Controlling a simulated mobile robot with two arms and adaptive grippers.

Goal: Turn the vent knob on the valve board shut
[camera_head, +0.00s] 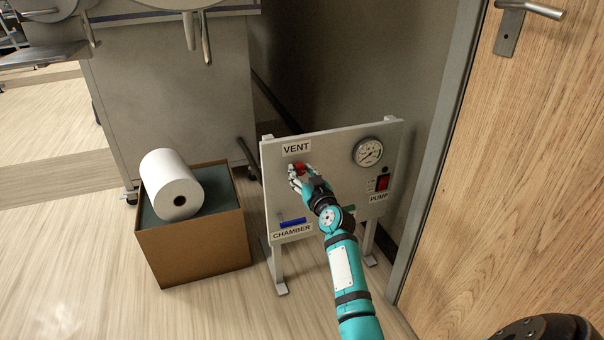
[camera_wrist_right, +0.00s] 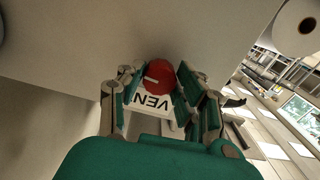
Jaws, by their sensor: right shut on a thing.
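The valve board (camera_head: 333,150) is a pale upright panel on legs. Its red vent knob (camera_head: 300,168) sits just below the VENT label (camera_head: 296,149). My right gripper (camera_head: 297,178) is at the knob, with its arm reaching in from below. In the right wrist view the round red knob (camera_wrist_right: 160,75) lies between the fingers of my right gripper (camera_wrist_right: 160,90), which are shut on it. A white pointer mark shows on the knob's left part there. The fingers partly hide the knob in the head view. My left gripper is not in view.
The board also bears a gauge (camera_head: 368,152), a red PUMP switch (camera_head: 382,182) and a blue handle (camera_head: 292,222) above the CHAMBER label. A cardboard box (camera_head: 200,250) with a white paper roll (camera_head: 171,184) stands left. A wooden door (camera_head: 510,190) is close on the right.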

